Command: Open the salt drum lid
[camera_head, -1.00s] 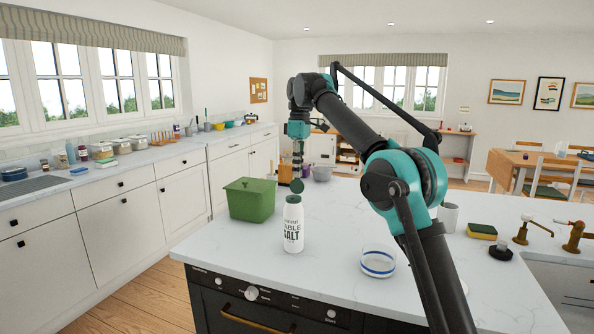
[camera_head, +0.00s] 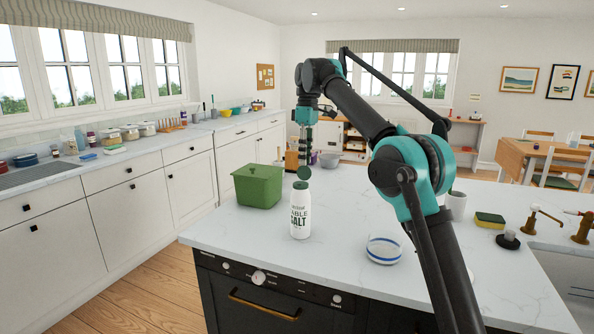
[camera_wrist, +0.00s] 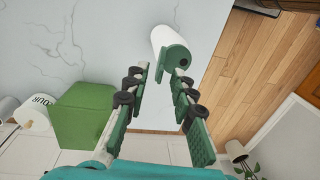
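The salt drum (camera_head: 300,214) is a white cylinder with dark "TABLE SALT" lettering, standing upright near the front of the island. Its top is green, and a round green lid flap (camera_head: 303,173) appears raised above it. In the wrist view, the drum's white body (camera_wrist: 165,40) and green top (camera_wrist: 176,60) with a dark round spot lie just beyond my fingertips. My gripper (camera_head: 304,160) points down directly above the drum. In the wrist view my gripper (camera_wrist: 160,78) has its two fingers apart with nothing between them. Whether a fingertip touches the lid I cannot tell.
A green lidded box (camera_head: 258,188) stands close behind the drum to the left. A white cup (camera_head: 456,205) and a sponge (camera_head: 490,220) are farther right. Countertop between drum and dish is clear.

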